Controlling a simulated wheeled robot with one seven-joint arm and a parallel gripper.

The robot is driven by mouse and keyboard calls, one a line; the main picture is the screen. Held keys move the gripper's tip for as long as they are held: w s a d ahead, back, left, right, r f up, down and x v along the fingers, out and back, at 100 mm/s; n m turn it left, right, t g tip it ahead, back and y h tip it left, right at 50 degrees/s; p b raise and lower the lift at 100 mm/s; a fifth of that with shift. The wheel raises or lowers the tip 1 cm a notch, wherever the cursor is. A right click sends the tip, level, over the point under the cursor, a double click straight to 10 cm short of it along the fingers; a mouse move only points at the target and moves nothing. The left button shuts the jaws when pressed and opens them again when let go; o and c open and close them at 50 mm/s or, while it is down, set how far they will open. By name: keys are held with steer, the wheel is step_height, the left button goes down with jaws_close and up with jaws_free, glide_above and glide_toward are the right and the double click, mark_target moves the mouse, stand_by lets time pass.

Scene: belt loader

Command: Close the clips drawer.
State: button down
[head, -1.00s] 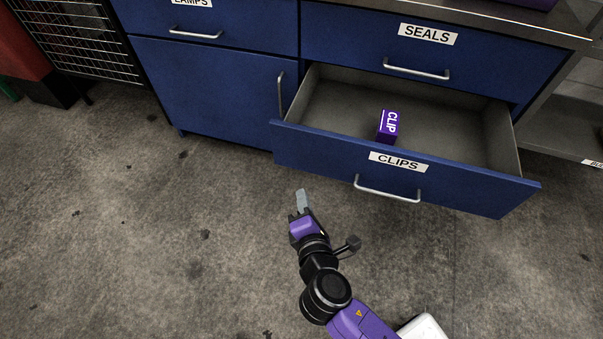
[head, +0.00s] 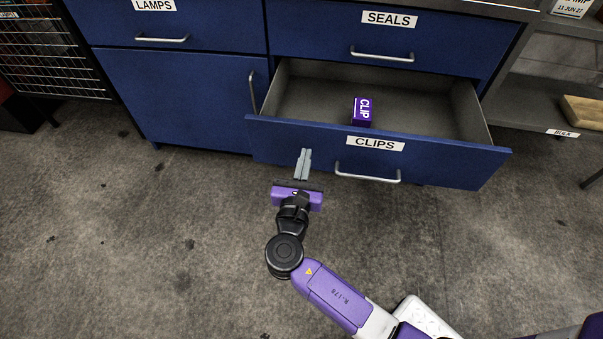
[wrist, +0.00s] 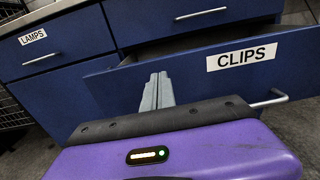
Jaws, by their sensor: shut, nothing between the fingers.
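The clips drawer (head: 290,137) is pulled out from the blue cabinet, with a white CLIPS label and a silver bar handle (head: 367,177) on its front. A purple CLIP box (head: 362,111) lies inside it near the front. My gripper (head: 304,153) is shut and empty, its fingers pointing at the drawer front, left of the label and handle. In the wrist view the fingertips (wrist: 158,78) overlap the drawer front (wrist: 200,90); I cannot tell whether they touch it.
The SEALS drawer (head: 440,45) above and the LAMPS drawer (head: 110,28) at upper left are shut. A cabinet door (head: 185,100) with an upright handle is shut at left. A shelf (head: 530,110) stands at right. The concrete floor in front is clear.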

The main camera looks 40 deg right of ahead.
mark_target(312, 129)
steer(key=b+x, duration=0.1)
steer(key=x, duration=0.6)
steer(key=shift+w+d, duration=0.25)
steer(key=shift+d, duration=0.15)
steer(key=b+x, duration=0.9)
steer(key=x, duration=2)
steer(key=shift+r, duration=0.3)
